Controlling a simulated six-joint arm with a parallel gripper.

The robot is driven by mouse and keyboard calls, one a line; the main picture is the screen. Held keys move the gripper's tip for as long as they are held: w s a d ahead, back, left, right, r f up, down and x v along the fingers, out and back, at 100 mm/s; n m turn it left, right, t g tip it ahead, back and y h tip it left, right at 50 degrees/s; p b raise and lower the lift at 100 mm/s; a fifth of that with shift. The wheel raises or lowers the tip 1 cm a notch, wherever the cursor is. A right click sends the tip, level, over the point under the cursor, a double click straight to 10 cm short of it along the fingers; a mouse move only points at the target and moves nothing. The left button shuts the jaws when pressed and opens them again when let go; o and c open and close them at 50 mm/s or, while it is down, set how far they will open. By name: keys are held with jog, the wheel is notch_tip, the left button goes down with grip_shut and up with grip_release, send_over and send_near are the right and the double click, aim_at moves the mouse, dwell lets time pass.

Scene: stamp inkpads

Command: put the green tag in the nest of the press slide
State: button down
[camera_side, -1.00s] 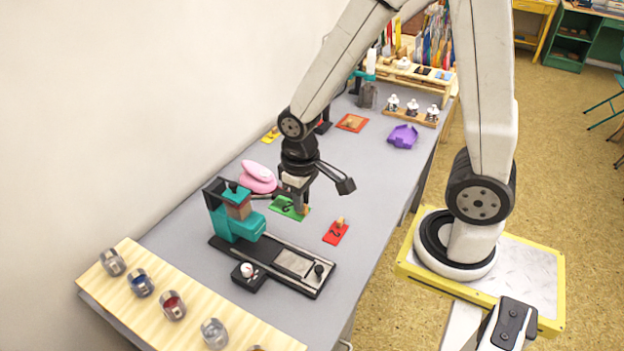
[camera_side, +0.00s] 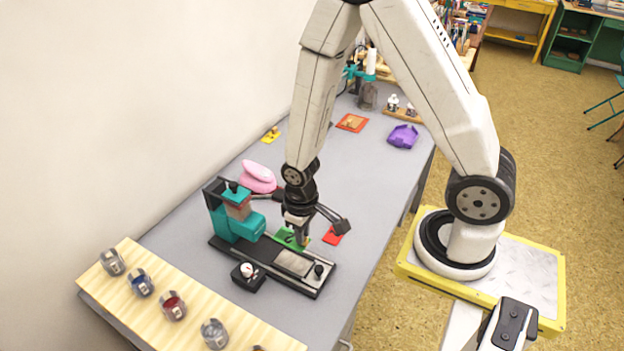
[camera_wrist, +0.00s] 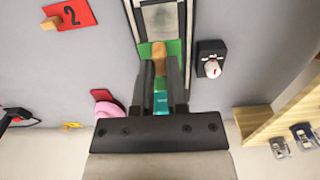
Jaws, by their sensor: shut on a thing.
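My gripper (camera_side: 300,238) is shut on the wooden knob of the green tag (camera_side: 288,237), just behind the press slide. In the wrist view my gripper (camera_wrist: 159,62) has its fingers around the knob, and the green tag (camera_wrist: 145,49) shows partly beneath them. The press slide (camera_side: 314,284) is a dark track with a pale framed nest (camera_side: 293,262); the nest (camera_wrist: 160,20) is empty at the top of the wrist view. The tag overlaps the slide in the wrist view. I cannot tell its height above it. The teal press (camera_side: 237,218) stands at the slide's left end.
A red tag (camera_side: 333,236) with a wooden knob lies right of my gripper. A black block with a white knob (camera_side: 248,274) sits in front of the slide.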

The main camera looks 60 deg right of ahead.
aim_at(303, 247)
jog(key=shift+f, duration=0.3)
jog(key=shift+f, duration=2.2)
jog(key=shift+f, duration=0.15)
jog(key=shift+f, duration=1.65)
jog(key=shift+f, duration=0.1)
jog(key=c, duration=0.7)
grip_release()
jog(key=shift+o, duration=0.2)
